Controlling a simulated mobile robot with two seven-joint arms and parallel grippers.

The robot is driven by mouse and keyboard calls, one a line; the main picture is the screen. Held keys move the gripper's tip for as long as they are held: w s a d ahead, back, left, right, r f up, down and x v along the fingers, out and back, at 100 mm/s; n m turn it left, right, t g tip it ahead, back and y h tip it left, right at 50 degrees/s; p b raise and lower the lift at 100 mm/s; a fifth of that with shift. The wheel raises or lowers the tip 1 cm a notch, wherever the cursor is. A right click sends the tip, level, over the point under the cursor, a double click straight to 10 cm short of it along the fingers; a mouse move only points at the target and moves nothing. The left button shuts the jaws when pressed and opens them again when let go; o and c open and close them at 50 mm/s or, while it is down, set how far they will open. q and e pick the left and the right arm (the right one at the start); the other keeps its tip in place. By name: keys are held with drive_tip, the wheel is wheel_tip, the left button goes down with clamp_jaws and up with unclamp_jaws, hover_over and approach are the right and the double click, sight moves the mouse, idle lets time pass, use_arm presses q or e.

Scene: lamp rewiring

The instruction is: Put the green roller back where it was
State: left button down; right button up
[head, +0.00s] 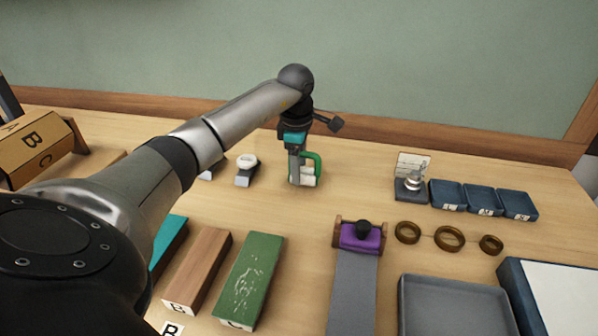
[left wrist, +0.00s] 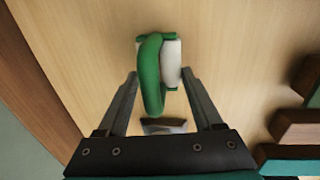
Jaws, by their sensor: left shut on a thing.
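The green roller (head: 317,165) has a green curved handle and a white cylinder; it is at the back middle of the table in the head view. My left gripper (head: 299,172) points down and is shut on it. In the left wrist view the green roller (left wrist: 150,72) lies between the two fingers of my left gripper (left wrist: 160,78), its white part toward the right finger. I cannot tell whether the roller touches the table or hangs just above it. My right gripper is not in view.
Small white-topped items (head: 246,168) stand left of the gripper. In front are a brown block (head: 199,268), a green block (head: 252,275) and a purple piece (head: 360,240) with a black knob. Brass rings (head: 449,238), blue trays (head: 483,199) and a grey tray (head: 455,310) are at right.

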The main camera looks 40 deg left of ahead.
use_arm(q)
drive_tip(key=shift+f, duration=0.7)
drive_tip(key=shift+f, duration=0.1)
drive_tip(key=shift+c, duration=1.4)
unclamp_jaws()
drive_tip(key=shift+o, duration=1.2)
